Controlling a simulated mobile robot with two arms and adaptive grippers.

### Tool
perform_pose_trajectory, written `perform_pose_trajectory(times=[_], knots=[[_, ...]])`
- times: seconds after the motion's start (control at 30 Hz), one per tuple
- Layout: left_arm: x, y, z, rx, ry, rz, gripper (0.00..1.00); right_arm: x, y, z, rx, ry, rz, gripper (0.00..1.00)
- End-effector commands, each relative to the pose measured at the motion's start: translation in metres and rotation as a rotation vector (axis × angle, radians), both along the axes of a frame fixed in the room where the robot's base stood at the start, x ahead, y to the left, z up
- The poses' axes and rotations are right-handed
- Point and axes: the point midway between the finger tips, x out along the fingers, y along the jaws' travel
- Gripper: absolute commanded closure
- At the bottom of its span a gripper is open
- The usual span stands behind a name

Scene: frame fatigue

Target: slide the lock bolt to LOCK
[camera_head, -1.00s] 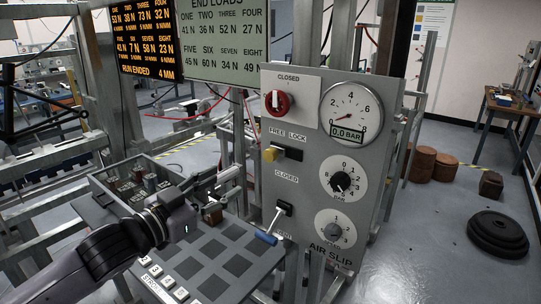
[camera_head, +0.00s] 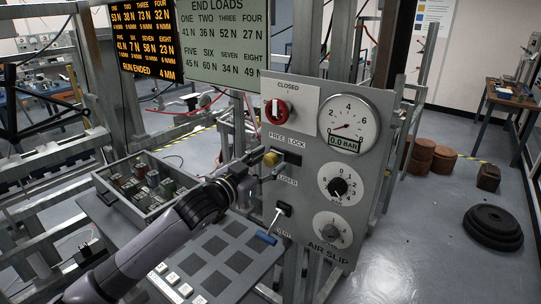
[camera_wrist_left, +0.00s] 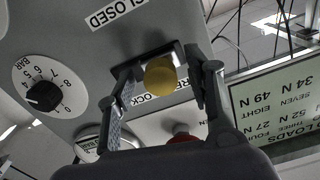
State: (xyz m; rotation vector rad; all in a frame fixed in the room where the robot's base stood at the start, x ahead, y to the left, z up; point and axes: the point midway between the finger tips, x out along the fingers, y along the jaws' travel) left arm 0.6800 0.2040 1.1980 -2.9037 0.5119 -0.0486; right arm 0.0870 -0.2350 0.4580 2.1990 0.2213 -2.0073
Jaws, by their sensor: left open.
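The lock bolt's yellow knob (camera_head: 271,158) sits at the left, FREE end of its dark slot (camera_head: 292,157), under the FREE LOCK label (camera_head: 288,138) on the grey AIR SLIP panel. My left gripper (camera_head: 262,168) is at the panel beside the knob, with its fingers partly hidden by my wrist. In the left wrist view, which is turned upside down, the knob (camera_wrist_left: 160,76) lies between the two spread fingers of my left gripper (camera_wrist_left: 160,82). Whether either finger touches the knob is unclear. My right gripper is not in view.
A red CLOSED knob (camera_head: 277,111) is above the slot, and a lever with a blue handle (camera_head: 266,238) is below. Gauges and dials (camera_head: 340,187) line the panel's right side. An open tray of parts (camera_head: 148,190) stands left of my arm.

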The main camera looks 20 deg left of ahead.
Motion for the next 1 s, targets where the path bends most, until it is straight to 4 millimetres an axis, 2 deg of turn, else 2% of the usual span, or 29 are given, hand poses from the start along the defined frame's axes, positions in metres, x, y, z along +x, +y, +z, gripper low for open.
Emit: perform_pose_trajectory(times=[0.2,0.47,1.0], knots=[[0.0141,-0.0057,0.0004,0.001,0.000,-0.001,0.52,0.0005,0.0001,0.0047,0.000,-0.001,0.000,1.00],[0.0150,-0.0058,-0.0003,0.001,0.000,-0.001,0.52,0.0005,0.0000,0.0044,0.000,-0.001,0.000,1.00],[0.0149,-0.0056,-0.0003,0.001,0.000,0.000,0.87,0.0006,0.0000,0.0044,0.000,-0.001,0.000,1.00]])
